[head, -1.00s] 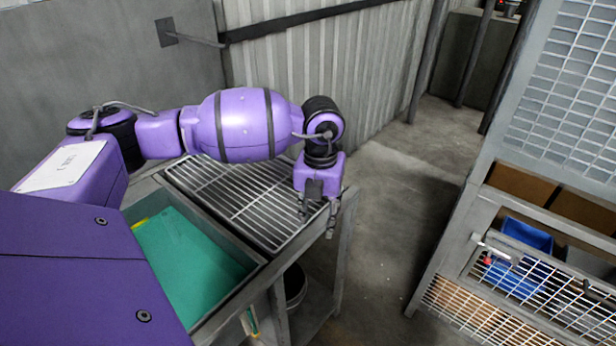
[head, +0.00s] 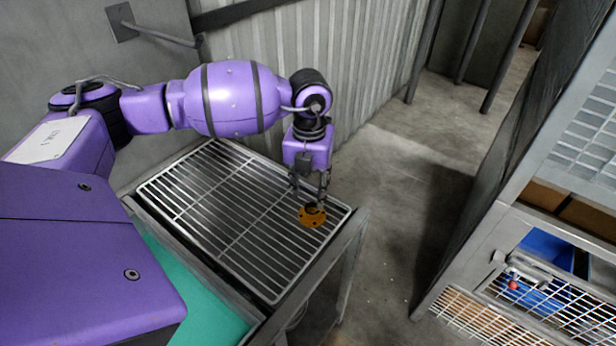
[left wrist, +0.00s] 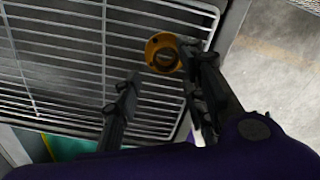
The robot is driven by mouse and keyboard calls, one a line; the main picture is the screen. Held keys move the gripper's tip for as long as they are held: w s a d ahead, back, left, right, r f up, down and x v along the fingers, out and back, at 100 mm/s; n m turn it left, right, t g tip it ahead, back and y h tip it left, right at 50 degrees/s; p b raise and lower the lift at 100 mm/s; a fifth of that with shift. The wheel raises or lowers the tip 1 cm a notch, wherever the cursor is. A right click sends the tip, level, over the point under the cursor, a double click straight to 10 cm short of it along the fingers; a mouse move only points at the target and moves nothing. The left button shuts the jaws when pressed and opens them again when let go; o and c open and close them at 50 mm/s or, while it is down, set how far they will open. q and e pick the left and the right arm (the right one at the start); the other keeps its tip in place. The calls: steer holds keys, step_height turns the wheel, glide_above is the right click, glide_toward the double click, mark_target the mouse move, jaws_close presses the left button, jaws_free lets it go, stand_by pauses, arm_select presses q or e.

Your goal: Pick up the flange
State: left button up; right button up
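The flange is an orange disc (head: 311,220) with a raised ring and a dark central hole. It is at the right end of the wire grate, seemingly lying on it. My left gripper (head: 308,190) points down just above the flange, with one finger overlapping it in the head view. In the left wrist view, the flange (left wrist: 153,46) shows beside the tip of the right-hand finger. The fingers of the left gripper (left wrist: 158,66) are spread apart with nothing held between them. Contact with the flange cannot be told. My right gripper is not in view.
The wire grate (head: 215,190) covers the back part of a metal table. A green-lined bin (head: 205,300) adjoins its front. A corrugated wall (head: 355,60) stands behind. A metal cage with wire shelving (head: 500,260) is at the right, beyond open floor (head: 400,190).

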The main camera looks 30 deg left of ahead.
mark_target(308, 208)
arm_select(q)
steer(key=shift+s+d+f, duration=0.1)
steer(key=shift+s+f, duration=0.05)
steer(key=shift+f, duration=0.65)
step_height(308, 208, down, 5)
steer(key=shift+r, duration=0.1)
jaws_close()
